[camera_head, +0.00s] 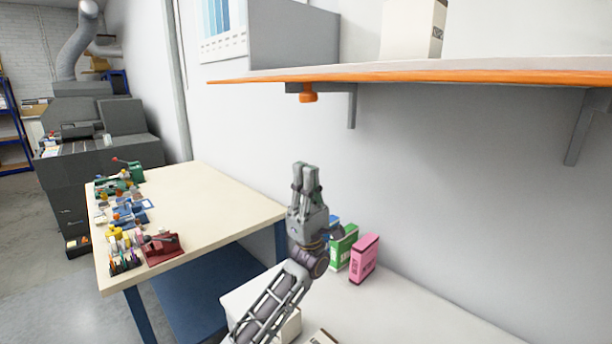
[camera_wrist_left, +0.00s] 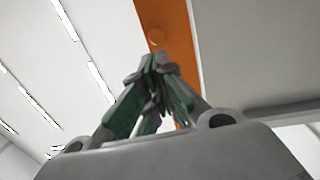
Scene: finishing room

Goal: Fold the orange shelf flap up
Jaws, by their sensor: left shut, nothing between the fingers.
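The orange shelf flap (camera_head: 450,76) runs along the front of the wall shelf at the upper right. It looks about level with the shelf and does not hang down. An orange knob (camera_head: 308,93) sits under its left part. From below, in the left wrist view, the flap is an orange strip (camera_wrist_left: 180,45) with the round knob (camera_wrist_left: 156,38) on it. My left gripper (camera_head: 305,167) points up below the knob, shut and empty, with a clear gap to it. Its fingertips show closed together in the left wrist view (camera_wrist_left: 158,62). My right gripper is out of view.
Grey brackets (camera_head: 352,106) hold the shelf, with a grey bin (camera_head: 292,36) and a white box (camera_head: 412,30) on top. Green (camera_head: 343,250) and pink (camera_head: 364,259) boxes stand on the white surface below. A cream table (camera_head: 215,200) holds several small tools at left.

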